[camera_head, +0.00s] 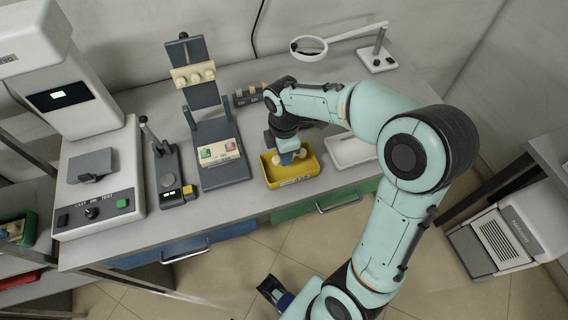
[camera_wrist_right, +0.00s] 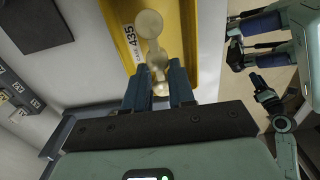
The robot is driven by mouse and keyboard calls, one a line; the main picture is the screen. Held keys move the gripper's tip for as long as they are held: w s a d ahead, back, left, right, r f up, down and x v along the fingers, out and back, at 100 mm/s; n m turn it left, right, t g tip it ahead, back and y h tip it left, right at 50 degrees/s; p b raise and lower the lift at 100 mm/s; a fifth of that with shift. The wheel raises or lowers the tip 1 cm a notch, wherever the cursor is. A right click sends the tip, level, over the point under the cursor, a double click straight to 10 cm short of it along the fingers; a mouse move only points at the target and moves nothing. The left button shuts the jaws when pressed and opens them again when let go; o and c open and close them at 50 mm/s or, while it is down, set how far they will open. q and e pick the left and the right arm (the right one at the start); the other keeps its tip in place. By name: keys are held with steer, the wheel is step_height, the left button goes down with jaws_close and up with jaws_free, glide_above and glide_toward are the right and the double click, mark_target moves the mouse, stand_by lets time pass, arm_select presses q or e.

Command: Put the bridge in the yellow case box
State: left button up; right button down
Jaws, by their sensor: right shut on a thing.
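The yellow case box (camera_head: 296,181), labelled 435, sits on the bench near its front edge. It fills the upper middle of the right wrist view (camera_wrist_right: 188,15). The bridge (camera_wrist_right: 150,24) is a cream piece of joined rounded lumps. My right gripper (camera_wrist_right: 159,88) is shut on one end of it. In the head view the right gripper (camera_head: 287,158) points down within the box's outline, with the bridge showing beside the fingers. I cannot tell whether the bridge touches the box floor. My left gripper (camera_head: 273,289) hangs low over the floor, empty, its fingers apart.
A magnifier lamp (camera_head: 309,47) and a large white machine (camera_head: 97,185) are further out.

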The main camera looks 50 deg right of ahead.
mark_target(284, 169)
steer(key=shift+f+b, duration=0.35)
steer(key=shift+f, duration=2.2)
steer(key=shift+f, duration=0.2)
steer(key=c, duration=0.9)
jaws_free()
steer(key=shift+c, duration=0.2)
steer(key=shift+r, duration=0.2)
steer(key=shift+r, duration=0.3)
step_height(284, 169, up, 12)
steer(key=shift+f+p, duration=0.25)
steer(key=shift+p, duration=0.75)
